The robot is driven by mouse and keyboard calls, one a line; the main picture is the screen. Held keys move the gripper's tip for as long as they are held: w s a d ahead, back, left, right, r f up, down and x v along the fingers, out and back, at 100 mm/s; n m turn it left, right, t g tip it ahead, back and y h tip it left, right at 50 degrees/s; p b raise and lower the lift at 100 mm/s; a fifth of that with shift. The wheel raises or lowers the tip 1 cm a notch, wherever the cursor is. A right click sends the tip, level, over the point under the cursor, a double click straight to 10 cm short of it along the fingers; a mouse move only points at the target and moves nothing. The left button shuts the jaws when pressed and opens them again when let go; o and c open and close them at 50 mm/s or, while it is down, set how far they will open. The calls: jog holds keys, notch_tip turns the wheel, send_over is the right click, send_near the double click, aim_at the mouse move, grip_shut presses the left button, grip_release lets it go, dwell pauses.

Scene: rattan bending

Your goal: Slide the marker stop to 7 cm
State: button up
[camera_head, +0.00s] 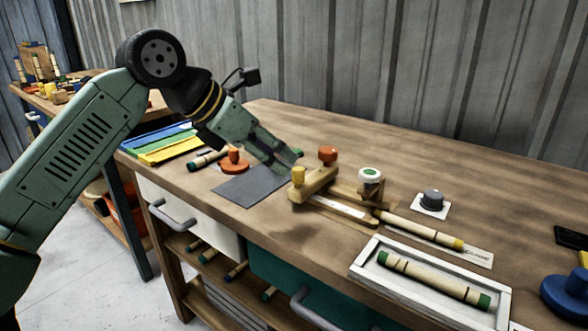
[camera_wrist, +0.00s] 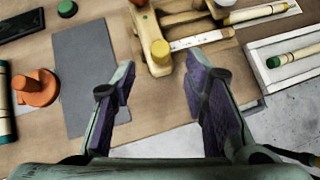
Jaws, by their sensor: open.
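A wooden jig (camera_head: 318,184) stands on the workbench with a pale ruler strip (camera_head: 340,207) along it. It carries a yellow knob (camera_head: 298,176) at its near left end and an orange knob (camera_head: 328,155) farther back. I cannot tell for certain which part is the marker stop, and the ruler marks are too small to read. My gripper (camera_head: 282,162) is open and empty just left of the jig. In the wrist view the yellow knob (camera_wrist: 160,50) lies beyond and between the spread fingertips (camera_wrist: 158,78), apart from them. The ruler strip (camera_wrist: 200,40) shows to its right.
A grey mat (camera_head: 250,186) and an orange knobbed piece (camera_head: 233,160) lie left of the jig. A rattan pole (camera_head: 425,230) extends right from it. A white tray (camera_head: 365,270) holds another pole.

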aim_at(296, 169)
jog(key=x, duration=0.7)
jog(key=shift+w+d+f, duration=0.15)
jog(key=shift+d+f, duration=0.05)
jog(key=shift+d, duration=0.05)
jog(key=shift+c, duration=0.2)
grip_shut()
dwell(0.4)
